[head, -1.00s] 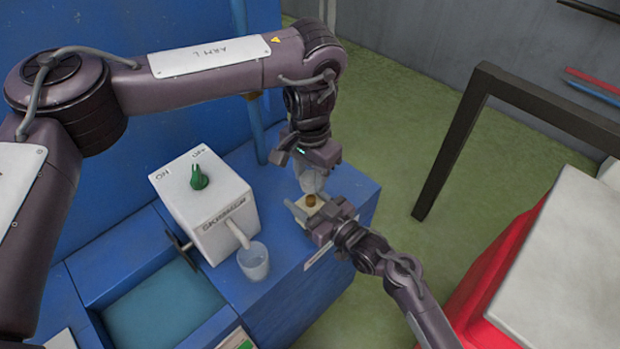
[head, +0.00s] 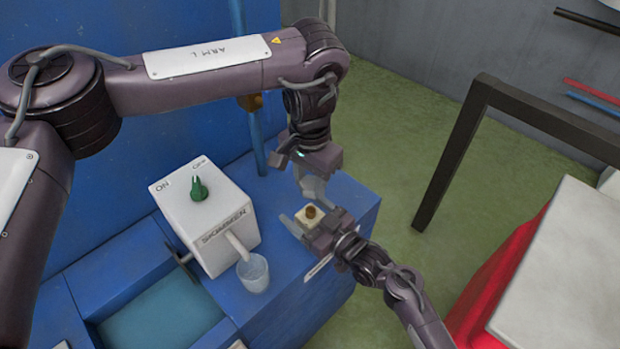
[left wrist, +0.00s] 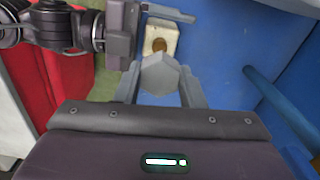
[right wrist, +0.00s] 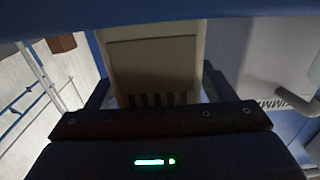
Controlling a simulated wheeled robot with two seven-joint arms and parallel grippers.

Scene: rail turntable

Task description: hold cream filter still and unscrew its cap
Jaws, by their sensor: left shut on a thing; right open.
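The cream filter (head: 303,217) is a small cream block with a brown round spot on top, on the blue bench. It also shows in the left wrist view (left wrist: 163,27) and fills the middle of the right wrist view (right wrist: 155,70). My right gripper (head: 312,222) is open, with its fingers on either side of the filter; I cannot tell if either touches it. My left gripper (left wrist: 161,88) is shut on the grey six-sided cap (left wrist: 164,73). In the head view the cap (head: 313,186) is apart from the filter, above and beside its brown top.
A white skimmer box (head: 215,225) with a green knob (head: 199,188) stands left on the bench. A clear cup (head: 253,273) sits under its spout. A blue basin (head: 155,315) lies at front left. A dark frame (head: 450,155) stands over the green floor at right.

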